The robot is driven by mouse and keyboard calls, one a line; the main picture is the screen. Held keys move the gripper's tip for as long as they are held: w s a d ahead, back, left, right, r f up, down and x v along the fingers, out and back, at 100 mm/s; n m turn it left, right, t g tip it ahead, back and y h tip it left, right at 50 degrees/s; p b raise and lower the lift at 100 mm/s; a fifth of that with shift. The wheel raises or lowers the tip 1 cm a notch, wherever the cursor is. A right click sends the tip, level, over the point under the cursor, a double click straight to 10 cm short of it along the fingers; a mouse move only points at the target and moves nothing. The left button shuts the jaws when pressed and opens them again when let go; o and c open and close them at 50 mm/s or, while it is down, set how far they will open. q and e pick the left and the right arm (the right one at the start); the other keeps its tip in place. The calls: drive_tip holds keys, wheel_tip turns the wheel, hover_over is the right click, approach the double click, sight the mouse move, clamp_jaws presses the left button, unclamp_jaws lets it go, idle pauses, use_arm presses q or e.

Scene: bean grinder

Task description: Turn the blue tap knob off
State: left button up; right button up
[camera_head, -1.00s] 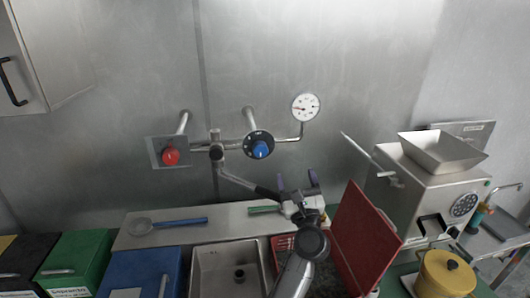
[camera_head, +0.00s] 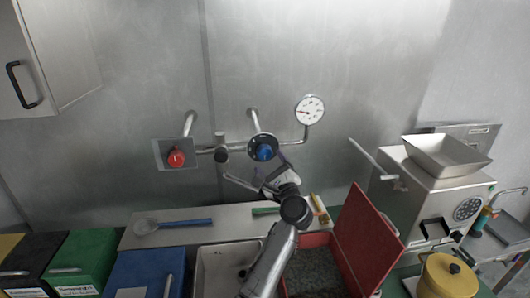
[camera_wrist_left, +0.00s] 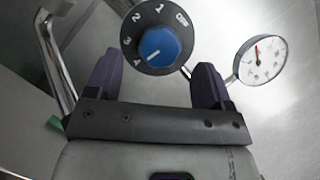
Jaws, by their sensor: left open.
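The blue tap knob (camera_head: 264,152) is on a dark round dial on the wall pipe. It also shows in the left wrist view (camera_wrist_left: 159,46), where the dial bears numbers and the knob's white mark points down-left, near the 4. My left gripper (camera_head: 268,165) is just below the knob in the head view. In the left wrist view its two purple fingers (camera_wrist_left: 152,80) are open and empty, one either side below the dial. The knob lies beyond the fingertips, and I see no contact. My right gripper is not in view.
A red knob (camera_head: 176,158) is on the same pipe at left. A pressure gauge (camera_head: 309,110) is up-right of the dial. A sink (camera_head: 213,265), an open red-lidded box (camera_head: 365,240) and a grinder (camera_head: 436,195) stand below and right.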

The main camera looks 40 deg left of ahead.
sight(266, 155)
use_arm(q)
drive_tip(key=shift+x, duration=2.3)
drive_tip(key=shift+c, duration=0.3)
drive_tip(key=c, duration=0.9)
drive_tip(key=shift+o, duration=0.2)
drive_tip(key=shift+p, duration=0.3)
